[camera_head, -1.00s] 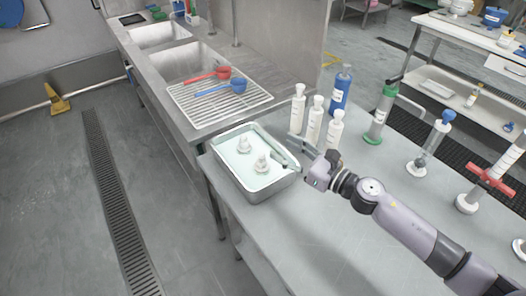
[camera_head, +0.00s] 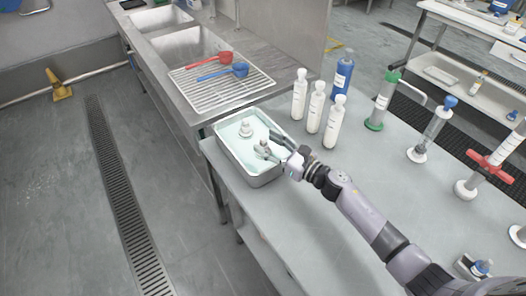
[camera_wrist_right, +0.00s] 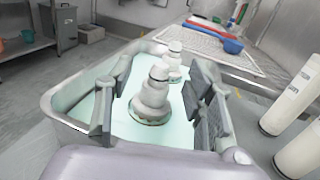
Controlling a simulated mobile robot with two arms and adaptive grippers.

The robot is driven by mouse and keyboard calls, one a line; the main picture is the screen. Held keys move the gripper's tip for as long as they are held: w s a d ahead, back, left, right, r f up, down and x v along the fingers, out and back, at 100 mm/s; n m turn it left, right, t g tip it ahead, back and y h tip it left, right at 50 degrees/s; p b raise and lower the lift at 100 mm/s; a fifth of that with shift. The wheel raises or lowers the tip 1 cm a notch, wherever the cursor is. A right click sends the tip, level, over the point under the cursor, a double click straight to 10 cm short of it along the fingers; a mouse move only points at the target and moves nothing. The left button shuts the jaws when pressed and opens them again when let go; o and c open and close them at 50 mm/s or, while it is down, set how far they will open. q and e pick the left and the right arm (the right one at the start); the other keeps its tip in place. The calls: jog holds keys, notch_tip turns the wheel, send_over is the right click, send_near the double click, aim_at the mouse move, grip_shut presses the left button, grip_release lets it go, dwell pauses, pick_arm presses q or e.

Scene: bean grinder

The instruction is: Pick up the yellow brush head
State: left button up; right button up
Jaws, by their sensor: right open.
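I cannot make out a yellow brush head. Two pale, stepped, knob-like pieces stand in a metal tray (camera_head: 272,179) of pale greenish liquid: a rear piece (camera_head: 246,129) and a front piece (camera_head: 263,149). My right gripper (camera_head: 269,144) is over the tray's right side, around the front piece. In the right wrist view, its open fingers (camera_wrist_right: 160,80) stand on either side of the front piece (camera_wrist_right: 152,98), with a gap to each. The rear piece (camera_wrist_right: 174,62) is beyond. My left gripper is not in view.
Several white bottles (camera_head: 316,107) and a blue bottle (camera_head: 341,83) stand right of the tray. A white rack (camera_head: 220,92) with a red ladle (camera_head: 222,57) and a blue ladle (camera_head: 240,70) lies behind it.

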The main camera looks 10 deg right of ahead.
jog(key=shift+w+a, duration=0.35)
jog(key=shift+w, duration=0.1)
jog(key=shift+s, duration=0.1)
grip_shut()
